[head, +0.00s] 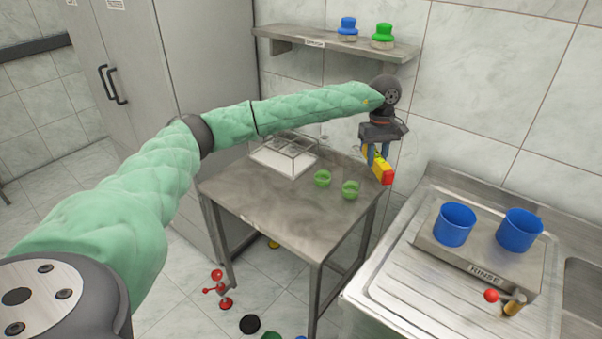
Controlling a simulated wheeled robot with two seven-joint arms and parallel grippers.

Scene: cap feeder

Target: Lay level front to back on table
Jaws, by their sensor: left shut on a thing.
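My left gripper (378,160) is shut on the level (379,168), a yellow bar with a red end. It holds the level above the right back part of the metal table (268,212). The level's red end points toward the lower right, and its other end is partly hidden behind the gripper fingers. I cannot tell its exact height, but it appears clear of the table top. My right gripper is not in this view.
A sink counter with two blue cups (455,224) (519,229) is at right. A wall shelf (330,43) holds blue and green caps. Red and black items lie on the floor.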

